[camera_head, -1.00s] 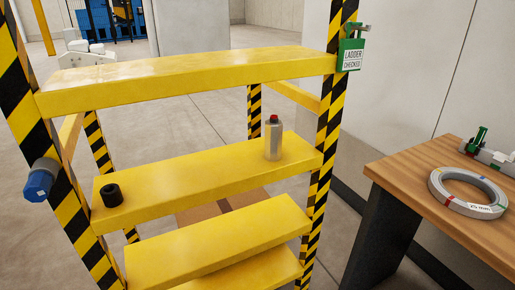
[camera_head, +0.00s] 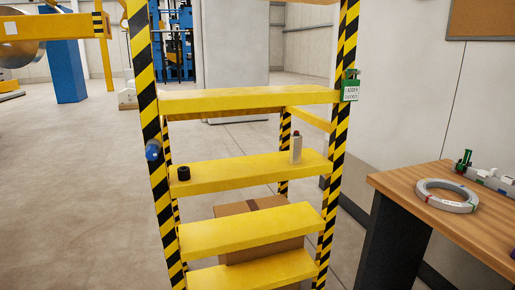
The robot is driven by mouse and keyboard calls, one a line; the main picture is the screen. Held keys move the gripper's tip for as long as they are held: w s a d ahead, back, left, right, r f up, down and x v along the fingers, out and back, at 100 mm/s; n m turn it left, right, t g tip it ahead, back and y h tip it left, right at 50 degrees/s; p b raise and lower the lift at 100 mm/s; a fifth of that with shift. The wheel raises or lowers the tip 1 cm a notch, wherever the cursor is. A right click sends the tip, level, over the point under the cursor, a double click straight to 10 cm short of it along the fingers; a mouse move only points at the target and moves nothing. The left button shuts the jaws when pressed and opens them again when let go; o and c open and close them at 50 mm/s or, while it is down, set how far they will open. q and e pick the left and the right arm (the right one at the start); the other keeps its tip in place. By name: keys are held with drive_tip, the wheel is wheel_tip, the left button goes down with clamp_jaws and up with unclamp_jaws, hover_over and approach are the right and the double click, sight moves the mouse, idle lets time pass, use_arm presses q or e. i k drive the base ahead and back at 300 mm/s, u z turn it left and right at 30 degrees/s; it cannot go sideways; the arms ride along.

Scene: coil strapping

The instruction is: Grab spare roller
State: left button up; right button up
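A small black ring-shaped piece (camera_head: 184,173), which may be the spare roller, sits on the left end of a yellow step of the ladder (camera_head: 240,177). A blue cylindrical piece (camera_head: 153,150) is at the left striped post, beside that step. A pale bottle with a reddish cap (camera_head: 296,148) stands upright towards the right end of the same step. Neither of my grippers shows in the head view.
The yellow ladder has black-striped posts and a green tag (camera_head: 350,86) at upper right. A cardboard box (camera_head: 262,254) sits behind its lower steps. A wooden table (camera_head: 455,222) at right holds a grey strap coil (camera_head: 447,196).

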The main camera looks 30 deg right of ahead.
sight(295, 139)
drive_tip(key=u, duration=0.4)
drive_tip(key=i, duration=0.95)
drive_tip(key=z, duration=0.1)
